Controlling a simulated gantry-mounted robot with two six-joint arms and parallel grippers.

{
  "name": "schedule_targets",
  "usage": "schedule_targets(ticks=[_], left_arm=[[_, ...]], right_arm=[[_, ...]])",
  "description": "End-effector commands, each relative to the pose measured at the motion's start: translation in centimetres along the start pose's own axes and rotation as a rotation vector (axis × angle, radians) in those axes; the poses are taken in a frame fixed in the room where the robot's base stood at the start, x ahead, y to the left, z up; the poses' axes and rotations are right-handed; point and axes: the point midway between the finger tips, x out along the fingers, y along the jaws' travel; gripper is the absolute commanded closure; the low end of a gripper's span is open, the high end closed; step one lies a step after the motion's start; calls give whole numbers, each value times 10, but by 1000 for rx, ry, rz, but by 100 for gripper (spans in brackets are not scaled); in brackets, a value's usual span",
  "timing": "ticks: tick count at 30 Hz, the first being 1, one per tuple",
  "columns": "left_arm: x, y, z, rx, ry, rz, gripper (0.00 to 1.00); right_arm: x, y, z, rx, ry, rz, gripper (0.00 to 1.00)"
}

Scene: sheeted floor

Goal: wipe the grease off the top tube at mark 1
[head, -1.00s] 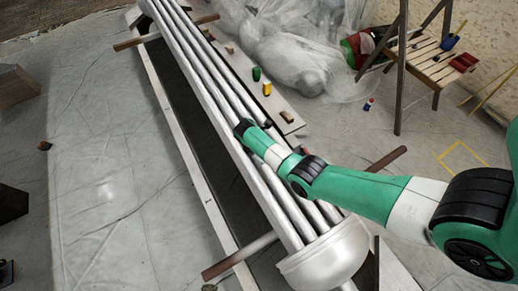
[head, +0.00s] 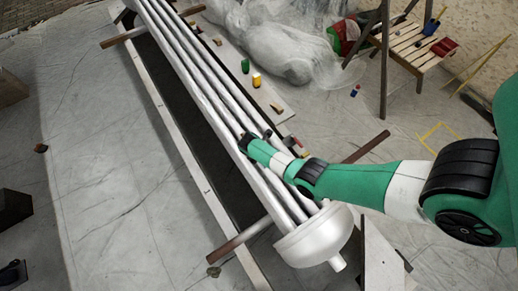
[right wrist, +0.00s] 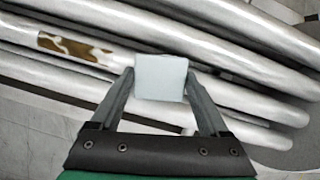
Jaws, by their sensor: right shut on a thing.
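A bundle of long silvery tubes (head: 205,85) runs diagonally across the head view to a rounded white end cap (head: 315,238). In the right wrist view, a brown grease patch (right wrist: 72,48) lies on one tube (right wrist: 20,32), left of my gripper. My right gripper (head: 248,142) is over the tubes. In the right wrist view my right gripper (right wrist: 160,85) is shut on a pale, square-faced block or pad (right wrist: 160,78). The pad overlaps the tubes in view; I cannot tell whether it touches them. No readable mark number shows. My left gripper is not in view.
Crossbars (head: 235,242) pass under the tubes. A board beside them carries a green cup (head: 245,66) and a yellow cup (head: 257,80). Clear plastic sheeting (head: 275,45) and a wooden slatted stand (head: 420,45) are at the back. The sheeted floor at left is mostly clear.

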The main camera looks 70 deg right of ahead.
Motion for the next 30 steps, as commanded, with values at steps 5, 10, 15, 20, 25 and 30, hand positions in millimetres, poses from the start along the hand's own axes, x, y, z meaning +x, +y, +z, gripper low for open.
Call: schedule_targets(ticks=[5,10,15,20,25,30], left_arm=[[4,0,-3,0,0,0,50],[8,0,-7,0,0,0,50],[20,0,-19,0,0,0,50],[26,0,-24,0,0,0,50],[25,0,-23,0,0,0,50],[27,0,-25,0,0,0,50]], right_arm=[[-1,-4,-1,1,0,4,66],[-3,-8,-1,0,-1,3,66],[-5,-24,-4,-1,-1,2,66],[-3,-37,-8,0,0,3,66],[0,-39,-10,1,0,3,66],[-2,-39,-9,1,0,3,66]])
